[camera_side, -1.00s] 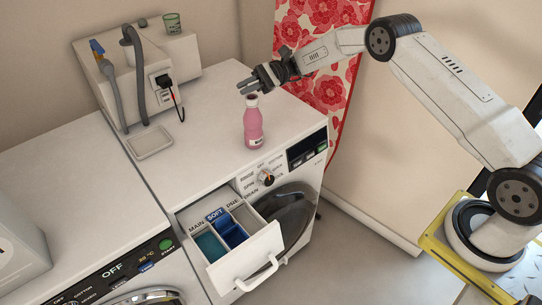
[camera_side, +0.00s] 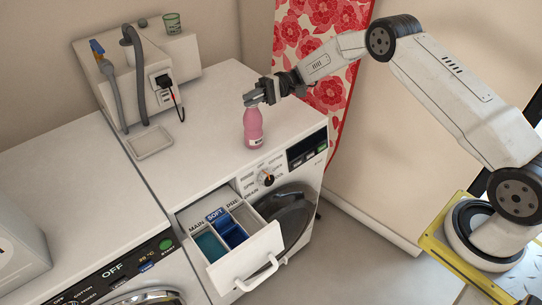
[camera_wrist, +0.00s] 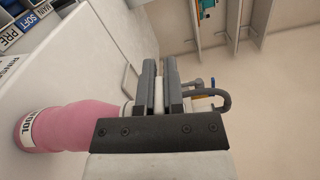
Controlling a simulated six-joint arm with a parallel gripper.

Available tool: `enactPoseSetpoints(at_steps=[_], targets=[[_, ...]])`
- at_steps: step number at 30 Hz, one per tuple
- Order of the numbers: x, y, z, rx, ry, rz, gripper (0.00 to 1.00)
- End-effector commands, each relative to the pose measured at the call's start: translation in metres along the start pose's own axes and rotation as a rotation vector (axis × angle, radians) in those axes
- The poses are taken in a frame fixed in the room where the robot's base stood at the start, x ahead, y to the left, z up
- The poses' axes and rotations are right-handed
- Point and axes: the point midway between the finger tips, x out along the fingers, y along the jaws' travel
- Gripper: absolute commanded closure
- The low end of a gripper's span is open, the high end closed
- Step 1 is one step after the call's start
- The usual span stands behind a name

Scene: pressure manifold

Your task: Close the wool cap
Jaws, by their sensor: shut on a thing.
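The pink bottle (camera_side: 253,130) stands upright on the washing machine top, near its front edge. In the wrist view the bottle (camera_wrist: 55,128) lies across the left side, and its partly cut-off label ends in "OOL". My gripper (camera_side: 254,98) is at the top of the bottle, its fingers around the mouth. In the wrist view my gripper (camera_wrist: 161,85) is nearly shut, with a pale piece between the fingers that appears to be the cap (camera_wrist: 158,97). The fingers hide most of the cap, so I cannot tell how it sits on the neck.
An open detergent drawer (camera_side: 240,255) sticks out at the front below the bottle. The dial (camera_side: 266,178) is on the front panel. A shallow white tray (camera_side: 150,143) lies to the left. A box with hose and plug (camera_side: 140,75) stands behind. The top around the bottle is clear.

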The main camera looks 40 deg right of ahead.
Motion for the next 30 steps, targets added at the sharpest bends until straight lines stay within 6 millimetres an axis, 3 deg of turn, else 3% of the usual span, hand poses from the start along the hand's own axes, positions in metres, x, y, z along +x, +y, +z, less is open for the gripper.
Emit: enactPoseSetpoints(at_steps=[9,16,17,18,20,30], targets=[[0.0000,0.0075,-0.0003,-0.167,0.000,0.000,1.00],[0.0000,0.0080,-0.0004,-0.184,0.000,0.000,1.00],[0.0000,0.0080,-0.0004,-0.183,0.000,0.000,0.80],[0.0001,0.0080,-0.0004,-0.183,0.000,0.000,0.68],[0.0001,0.0079,-0.0004,-0.183,0.000,0.000,0.53],[-0.0010,0.0079,-0.0005,-0.182,0.000,0.000,0.53]])
